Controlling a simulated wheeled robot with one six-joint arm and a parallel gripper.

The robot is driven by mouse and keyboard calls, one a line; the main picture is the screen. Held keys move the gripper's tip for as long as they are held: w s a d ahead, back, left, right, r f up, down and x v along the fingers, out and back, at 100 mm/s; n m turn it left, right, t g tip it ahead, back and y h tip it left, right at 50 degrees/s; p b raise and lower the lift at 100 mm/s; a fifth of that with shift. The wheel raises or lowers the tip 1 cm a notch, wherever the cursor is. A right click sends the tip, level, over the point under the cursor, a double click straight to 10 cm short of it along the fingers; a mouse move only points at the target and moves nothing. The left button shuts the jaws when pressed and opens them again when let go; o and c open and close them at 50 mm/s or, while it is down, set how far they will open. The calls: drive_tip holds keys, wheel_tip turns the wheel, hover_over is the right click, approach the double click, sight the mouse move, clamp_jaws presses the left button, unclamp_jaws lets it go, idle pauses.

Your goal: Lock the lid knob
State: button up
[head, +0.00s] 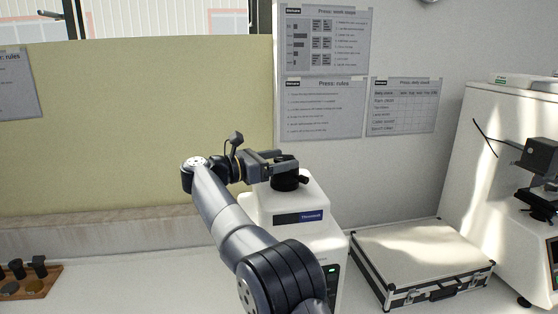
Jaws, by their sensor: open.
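A white press with a dark blue label strip (300,217) stands on the bench in the middle of the head view. Its black lid knob (289,181) sits on top of the machine. My gripper (285,163) is at the knob, reaching in from the left, with its fingers level with the knob's upper part. The gripper is open. I cannot tell whether a finger touches the knob. My arm hides the lower left of the press. A small green light (332,269) shows on the front of the press.
A silver-edged case (422,252) lies on the bench to the right of the press. A white tester (500,150) stands at the far right. A wooden rack (30,287) with dark pieces is at the lower left. A yellowish panel (130,130) stands behind my arm.

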drive_tip(key=shift+a, duration=0.15)
drive_tip(key=v, duration=1)
drive_tip(key=shift+s+a+b, duration=0.15)
drive_tip(key=shift+a+b, duration=0.1)
drive_tip(key=shift+b, duration=0.05)
drive_tip(key=x, duration=1.1)
drive_tip(key=shift+s+p, duration=0.1)
drive_tip(key=shift+p, duration=0.25)
drive_tip(key=shift+f+b, duration=0.1)
drive_tip(key=shift+b, duration=0.2)
drive_tip(key=shift+a, duration=0.1)
